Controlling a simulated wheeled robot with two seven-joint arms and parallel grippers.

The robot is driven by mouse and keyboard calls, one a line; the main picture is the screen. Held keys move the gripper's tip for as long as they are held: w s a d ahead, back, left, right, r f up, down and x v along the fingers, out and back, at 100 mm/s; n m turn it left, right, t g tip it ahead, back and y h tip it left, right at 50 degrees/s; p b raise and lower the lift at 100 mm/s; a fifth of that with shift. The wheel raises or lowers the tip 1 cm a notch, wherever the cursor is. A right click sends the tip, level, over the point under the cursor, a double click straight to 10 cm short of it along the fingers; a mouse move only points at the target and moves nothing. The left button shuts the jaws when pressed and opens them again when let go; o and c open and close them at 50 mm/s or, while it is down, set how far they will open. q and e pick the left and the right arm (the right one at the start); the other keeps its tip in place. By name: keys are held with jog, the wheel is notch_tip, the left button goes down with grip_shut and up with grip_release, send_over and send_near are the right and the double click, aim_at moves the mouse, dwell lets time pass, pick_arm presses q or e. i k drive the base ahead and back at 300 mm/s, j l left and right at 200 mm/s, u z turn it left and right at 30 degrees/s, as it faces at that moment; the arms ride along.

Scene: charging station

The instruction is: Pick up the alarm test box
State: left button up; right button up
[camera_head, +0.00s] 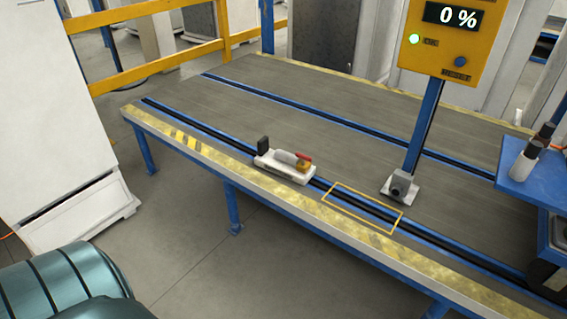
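No thing in view is clearly recognisable as the alarm test box. A small white device (285,168) with a dark upright block at its left end and a red and yellow part at its right end sits on the grey platform (300,125), over the front blue rail. A yellow box (440,45) with a "0 %" display, a lit green lamp and a blue button is mounted on a blue post at the upper right. Neither of my grippers is in view.
A yellow outlined rectangle (363,208) lies on the platform right of the white device and is empty. A blue shelf (540,182) with dark-topped cylinders stands at the right edge. A white cabinet (45,110) stands left, and yellow railings (150,75) rise behind.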

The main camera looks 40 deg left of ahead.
aim_at(279, 162)
jog(key=i+j, duration=0.1)
jog(key=j, duration=0.3)
jog(key=i+j, duration=0.15)
jog(key=j, duration=0.3)
jog(key=i+j, duration=0.1)
jog(key=j, duration=0.3)
jog(key=i+j, duration=0.1)
jog(key=j, duration=0.3)
jog(key=i+j, duration=0.15)
jog(key=j, duration=0.3)
jog(key=i+j, duration=0.1)
jog(key=j, duration=0.3)
jog(key=i+j, duration=0.1)
jog(key=j, duration=0.3)
jog(key=i+j, duration=0.15)
jog(key=j, duration=0.3)
